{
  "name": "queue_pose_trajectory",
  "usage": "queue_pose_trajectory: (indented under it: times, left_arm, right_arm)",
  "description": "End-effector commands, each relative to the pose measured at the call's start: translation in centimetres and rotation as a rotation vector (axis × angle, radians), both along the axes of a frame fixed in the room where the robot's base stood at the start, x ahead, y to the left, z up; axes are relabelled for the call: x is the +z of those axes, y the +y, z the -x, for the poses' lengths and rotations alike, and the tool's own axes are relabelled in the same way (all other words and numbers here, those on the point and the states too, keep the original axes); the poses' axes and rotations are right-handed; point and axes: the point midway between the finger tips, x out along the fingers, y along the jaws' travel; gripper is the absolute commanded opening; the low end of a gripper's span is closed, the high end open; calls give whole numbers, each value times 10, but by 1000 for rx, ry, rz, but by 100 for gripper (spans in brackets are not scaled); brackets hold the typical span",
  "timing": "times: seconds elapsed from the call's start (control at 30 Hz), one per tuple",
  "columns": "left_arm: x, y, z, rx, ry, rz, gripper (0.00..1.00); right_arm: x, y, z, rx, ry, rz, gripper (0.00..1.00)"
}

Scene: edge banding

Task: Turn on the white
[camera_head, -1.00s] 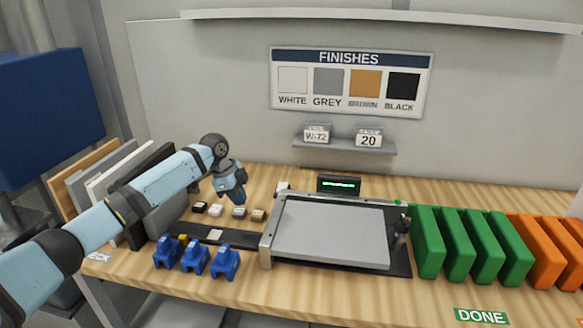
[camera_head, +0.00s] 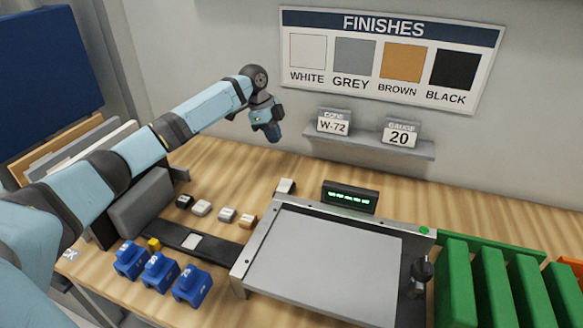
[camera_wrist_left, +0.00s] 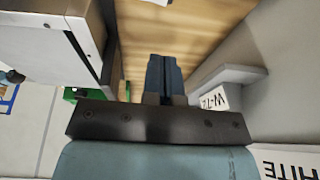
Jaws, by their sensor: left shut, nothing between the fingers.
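Another whitish block (camera_head: 286,186) sits behind the frame of the grey plate. The word WHITE is under the white swatch (camera_head: 308,52) on the wall sign. My left gripper (camera_head: 273,137) is shut and empty, pointing down in the air behind and above the blocks, left of the small shelf. Its fingers (camera_wrist_left: 163,75) also show in the left wrist view. My right gripper is not in view.
The framed grey plate (camera_head: 325,262) and a green-lit display (camera_head: 350,196) stand right of the blocks. Blue clamps (camera_head: 160,272) are in front. Green panels (camera_head: 490,285) stand at the right. The wall shelf (camera_head: 370,143) holds W-72 and 20 cards.

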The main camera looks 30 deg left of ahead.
Motion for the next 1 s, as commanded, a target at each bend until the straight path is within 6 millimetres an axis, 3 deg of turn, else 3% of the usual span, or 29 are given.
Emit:
queue_pose_trajectory:
  times: [0.27, 0.43, 1.0]
  left_arm:
    - [0, 0, 0, 0, 0, 0, 0]
    - [-10, -3, -1, 0, 2, 0, 0]
    - [-115, -26, -13, 1, 3, 0, 0]
  right_arm:
    - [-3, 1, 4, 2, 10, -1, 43]
    - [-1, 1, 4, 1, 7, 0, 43]
    - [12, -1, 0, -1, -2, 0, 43]
